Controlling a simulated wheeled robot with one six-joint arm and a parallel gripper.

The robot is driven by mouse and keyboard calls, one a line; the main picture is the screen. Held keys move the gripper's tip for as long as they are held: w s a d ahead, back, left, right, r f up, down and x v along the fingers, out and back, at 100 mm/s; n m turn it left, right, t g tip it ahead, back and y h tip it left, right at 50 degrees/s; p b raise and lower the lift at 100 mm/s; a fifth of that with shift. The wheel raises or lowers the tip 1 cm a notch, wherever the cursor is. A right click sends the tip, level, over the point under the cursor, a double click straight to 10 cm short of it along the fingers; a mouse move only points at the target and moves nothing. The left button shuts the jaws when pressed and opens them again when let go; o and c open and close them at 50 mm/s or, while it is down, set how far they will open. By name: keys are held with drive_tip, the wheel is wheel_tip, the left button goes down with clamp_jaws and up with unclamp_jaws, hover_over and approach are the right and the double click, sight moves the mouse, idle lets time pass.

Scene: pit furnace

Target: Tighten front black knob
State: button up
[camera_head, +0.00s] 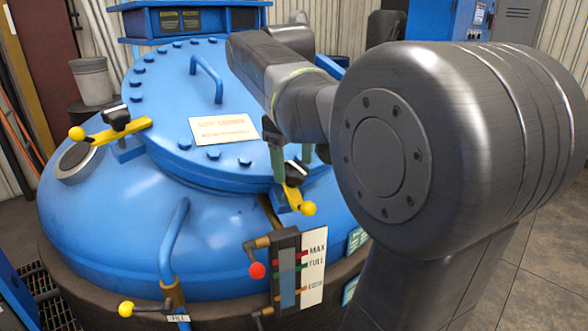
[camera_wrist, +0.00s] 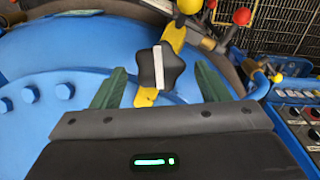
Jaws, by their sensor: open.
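The front black knob (camera_wrist: 160,68) is star-shaped with a white stripe and sits on a yellow lever (camera_wrist: 172,38) with a yellow ball at its end. In the wrist view it lies between the two green fingers of my gripper (camera_wrist: 161,76), with a gap on each side. The gripper is open and holds nothing. In the head view the knob (camera_head: 294,178) shows at the lid's front edge, partly hidden by my gripper (camera_head: 291,158), which comes down over it. The depth between fingertips and knob is hard to tell.
A second black knob (camera_head: 116,115) on a yellow lever sits at the lid's left. The blue lid (camera_head: 170,95) has bolts and a handle (camera_head: 207,78). A level gauge (camera_head: 287,270), a red ball (camera_head: 257,270) and a blue pipe (camera_head: 170,245) stand near the front.

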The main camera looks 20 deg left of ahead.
drive_tip(key=shift+f, duration=0.9)
drive_tip(key=shift+c, duration=0.2)
drive_tip(key=c, duration=1)
drive_tip(key=shift+o, duration=0.2)
drive_tip(key=shift+w, duration=0.1)
